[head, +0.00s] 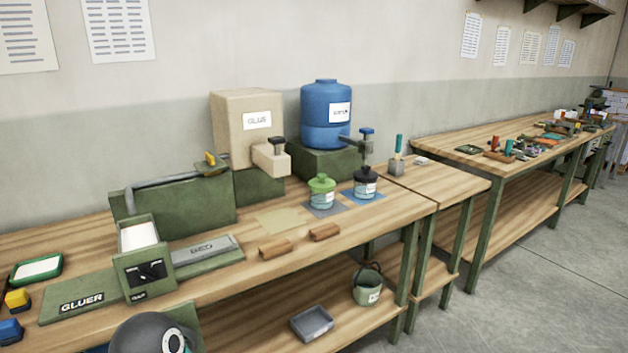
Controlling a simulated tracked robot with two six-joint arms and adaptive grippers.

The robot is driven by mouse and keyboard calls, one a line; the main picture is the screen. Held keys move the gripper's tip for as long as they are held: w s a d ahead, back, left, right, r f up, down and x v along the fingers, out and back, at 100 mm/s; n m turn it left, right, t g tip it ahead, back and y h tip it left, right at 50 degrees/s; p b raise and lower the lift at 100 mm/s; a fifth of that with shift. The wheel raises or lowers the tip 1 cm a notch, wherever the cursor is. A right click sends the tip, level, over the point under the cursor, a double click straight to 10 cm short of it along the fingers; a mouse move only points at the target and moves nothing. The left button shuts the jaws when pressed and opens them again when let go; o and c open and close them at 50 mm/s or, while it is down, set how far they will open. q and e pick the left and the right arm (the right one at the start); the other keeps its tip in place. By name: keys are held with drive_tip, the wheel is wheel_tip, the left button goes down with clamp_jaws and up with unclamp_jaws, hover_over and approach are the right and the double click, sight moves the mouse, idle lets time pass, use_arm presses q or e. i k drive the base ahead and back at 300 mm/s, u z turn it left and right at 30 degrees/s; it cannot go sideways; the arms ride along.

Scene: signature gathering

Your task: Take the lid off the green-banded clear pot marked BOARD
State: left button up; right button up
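A clear pot with a green band (322,199) stands upright on a grey mat (322,211) near the right end of the workbench. Its green knobbed lid (322,183) is on it. Its label is too small to read. A similar clear pot with a dark lid (365,187) stands just right of it on a blue mat (376,195), below the tap of the blue tank. Neither gripper shows. Only a rounded grey link of my own arm shows at the bottom left.
Behind the pots stand a beige GLUE tank (232,140) and a blue tank (325,112) on green stands, with taps reaching forward. A GLUER machine (145,270) fills the left. Bare wood lies right of the blocks.

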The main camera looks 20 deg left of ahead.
sight(321, 183)
drive_tip(key=i, duration=0.9)
drive_tip(key=z, duration=0.05)
